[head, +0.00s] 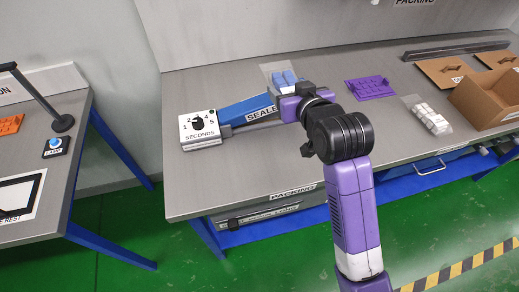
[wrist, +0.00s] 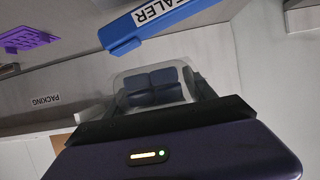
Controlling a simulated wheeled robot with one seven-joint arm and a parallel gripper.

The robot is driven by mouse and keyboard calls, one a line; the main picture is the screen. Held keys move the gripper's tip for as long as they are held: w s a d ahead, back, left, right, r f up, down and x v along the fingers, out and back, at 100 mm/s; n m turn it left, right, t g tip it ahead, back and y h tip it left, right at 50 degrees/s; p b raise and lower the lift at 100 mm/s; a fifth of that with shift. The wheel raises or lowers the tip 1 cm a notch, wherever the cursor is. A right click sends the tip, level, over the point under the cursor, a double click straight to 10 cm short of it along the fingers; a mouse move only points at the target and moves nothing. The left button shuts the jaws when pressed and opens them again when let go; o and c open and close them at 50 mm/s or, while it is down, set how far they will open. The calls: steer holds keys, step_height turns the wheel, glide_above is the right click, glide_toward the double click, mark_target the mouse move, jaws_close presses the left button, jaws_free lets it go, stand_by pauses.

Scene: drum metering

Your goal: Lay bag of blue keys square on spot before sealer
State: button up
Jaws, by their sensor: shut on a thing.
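The clear bag of blue keys (head: 284,79) shows just beyond my gripper (head: 296,95) in the head view. In the wrist view the bag (wrist: 155,86) sticks out past the dark jaws (wrist: 160,120), with several dark blue keys inside. My gripper is shut on the bag. The blue sealer (head: 245,109) lies on the bench to the left of my gripper, with its dial box (head: 199,127) at its left end. The sealer also shows above the bag in the wrist view (wrist: 150,22). The spot before the sealer is hidden or cannot be made out.
A purple pegged tray (head: 370,87) and a bag of white keys (head: 428,115) lie to the right on the bench. An open cardboard box (head: 488,100) and flat cardboard (head: 445,70) are farther right. A second bench (head: 60,150) with a lamp button stands at the left.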

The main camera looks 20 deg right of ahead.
mark_target(281, 145)
steer(key=shift+a+f, duration=0.2)
steer(key=shift+f, duration=0.05)
step_height(281, 145, down, 20)
steer(key=shift+r+p, duration=0.2)
steer(key=shift+p, duration=0.3)
steer(key=shift+f, duration=0.2)
steer(key=o, duration=1.6)
steer(key=shift+r, duration=0.2)
steer(key=b+v, duration=0.1)
steer(key=v, duration=1.1)
